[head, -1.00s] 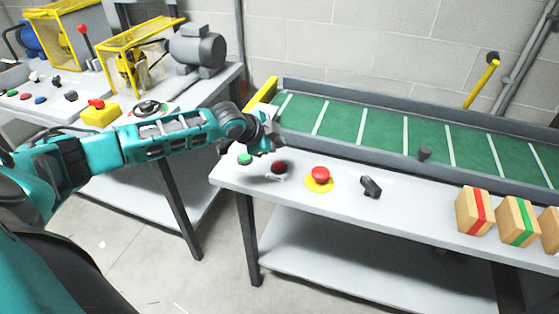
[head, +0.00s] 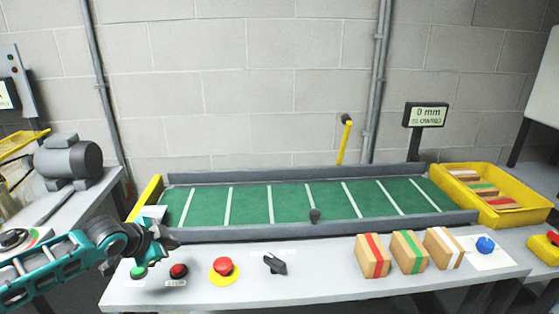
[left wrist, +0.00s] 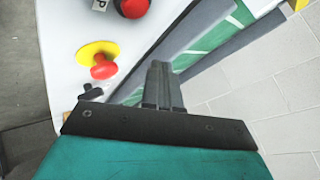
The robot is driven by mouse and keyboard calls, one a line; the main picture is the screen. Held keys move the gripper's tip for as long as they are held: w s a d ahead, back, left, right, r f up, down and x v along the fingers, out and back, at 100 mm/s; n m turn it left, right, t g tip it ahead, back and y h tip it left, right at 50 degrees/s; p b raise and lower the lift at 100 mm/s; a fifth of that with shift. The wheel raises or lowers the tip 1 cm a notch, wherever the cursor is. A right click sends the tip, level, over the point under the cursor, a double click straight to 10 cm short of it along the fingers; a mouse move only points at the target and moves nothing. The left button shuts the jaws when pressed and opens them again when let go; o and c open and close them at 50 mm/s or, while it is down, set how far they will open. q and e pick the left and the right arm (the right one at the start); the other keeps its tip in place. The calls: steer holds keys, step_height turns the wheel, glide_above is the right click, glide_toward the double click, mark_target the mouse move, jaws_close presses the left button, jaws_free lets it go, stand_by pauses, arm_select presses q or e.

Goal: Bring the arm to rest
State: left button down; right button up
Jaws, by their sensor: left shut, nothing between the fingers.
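My left arm comes in from the left in the head view. Its left gripper (head: 168,241) is shut and empty, above the left end of the console shelf, close to the green button (head: 138,272) and the dark red stop button (head: 178,271). In the left wrist view the shut fingers (left wrist: 162,88) point toward the conveyor edge, with nothing between them. The red mushroom button (head: 223,267) on its yellow base and the black selector switch (head: 275,264) stand to the right of the gripper. My right gripper is not in view.
The green conveyor belt (head: 270,205) runs behind the console. Several striped wooden blocks (head: 372,256) stand on the shelf at right. A yellow tray (head: 505,215) with blocks is farther right, near a display reading 0 mm (head: 427,115). A grey motor (head: 70,160) sits at left.

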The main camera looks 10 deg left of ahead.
arm_select(q)
steer(key=s+d+f+g+h, duration=0.1)
steer(key=s+d+f, duration=0.1)
steer(key=s+d, duration=0.35)
steer(key=s+d+f+n+g, duration=0.1)
steer(key=s+d+f, duration=0.1)
steer(key=s+d, duration=0.3)
steer(key=s+d+f+g+h, duration=0.1)
steer(key=s+d+f, duration=0.25)
steer(key=d, duration=0.35)
steer(key=s+a+r+n+g+y, duration=0.15)
steer(key=s+n, duration=0.25)
steer(key=s, duration=0.5)
steer(key=s+a+r+n+g+y, duration=0.15)
steer(key=s+n, duration=0.25)
steer(key=s, duration=0.5)
steer(key=w+d+f+t+h, duration=0.1)
steer(key=w+d+f+t, duration=0.1)
steer(key=w+f+t, duration=0.5)
steer(key=shift+w+d+f+t, duration=0.15)
steer(key=shift+w+f+t, duration=0.2)
steer(key=shift+f, duration=0.8)
